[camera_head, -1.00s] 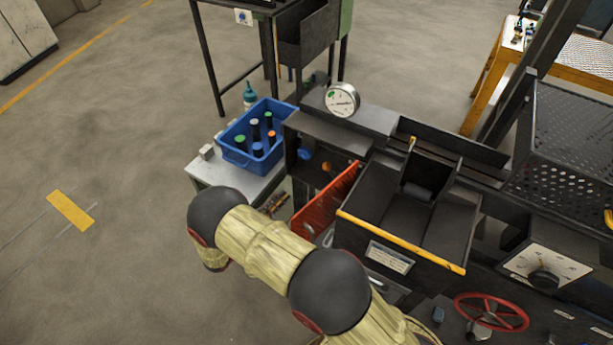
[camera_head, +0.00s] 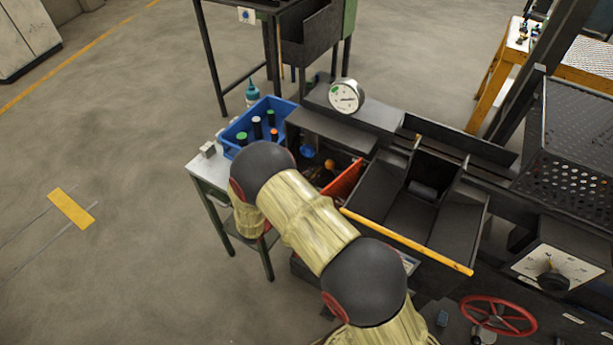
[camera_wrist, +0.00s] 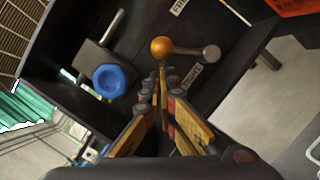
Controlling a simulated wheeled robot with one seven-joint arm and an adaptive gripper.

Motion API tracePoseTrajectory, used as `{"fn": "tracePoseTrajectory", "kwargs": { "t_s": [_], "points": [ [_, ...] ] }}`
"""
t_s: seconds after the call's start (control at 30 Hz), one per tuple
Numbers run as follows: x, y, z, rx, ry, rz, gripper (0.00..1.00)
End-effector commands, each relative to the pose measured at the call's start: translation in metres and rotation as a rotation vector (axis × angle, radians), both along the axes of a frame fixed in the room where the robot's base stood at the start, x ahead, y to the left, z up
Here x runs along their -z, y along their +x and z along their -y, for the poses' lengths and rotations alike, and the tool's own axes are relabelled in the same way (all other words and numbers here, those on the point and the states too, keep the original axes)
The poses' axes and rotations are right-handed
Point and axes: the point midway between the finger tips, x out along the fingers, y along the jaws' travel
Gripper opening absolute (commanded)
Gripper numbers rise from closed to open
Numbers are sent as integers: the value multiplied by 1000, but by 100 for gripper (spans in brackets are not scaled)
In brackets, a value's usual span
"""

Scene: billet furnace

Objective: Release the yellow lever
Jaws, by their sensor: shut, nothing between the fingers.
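The yellow lever (camera_wrist: 190,49) shows in the wrist view as a yellow-orange ball on a short grey arm that ends in a rounded hub at the right. In the head view its ball (camera_head: 330,164) shows inside the dark recess below the gauge. My gripper (camera_wrist: 160,78) is shut and empty, its tips pointing at the ball and just below it in the wrist view. I cannot tell whether the tips touch it. In the head view my arm hides the gripper.
A blue knob (camera_wrist: 113,80) sits left of the lever. A red panel (camera_head: 345,183) stands beside the recess, near a dark chute (camera_head: 412,216) with a yellow edge. A blue crate (camera_head: 240,124) holds bottles on a side table (camera_head: 205,170). A round gauge (camera_head: 346,96) stands above.

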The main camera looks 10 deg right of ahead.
Motion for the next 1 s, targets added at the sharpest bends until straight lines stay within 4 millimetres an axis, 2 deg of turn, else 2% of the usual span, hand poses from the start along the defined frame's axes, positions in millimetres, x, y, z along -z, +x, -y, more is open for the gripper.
{"fn": "tracePoseTrajectory", "kwargs": {
  "t_s": [1.0],
  "points": [
    [-8, -3, 4, 0, 73, 73, 0]
  ]
}}
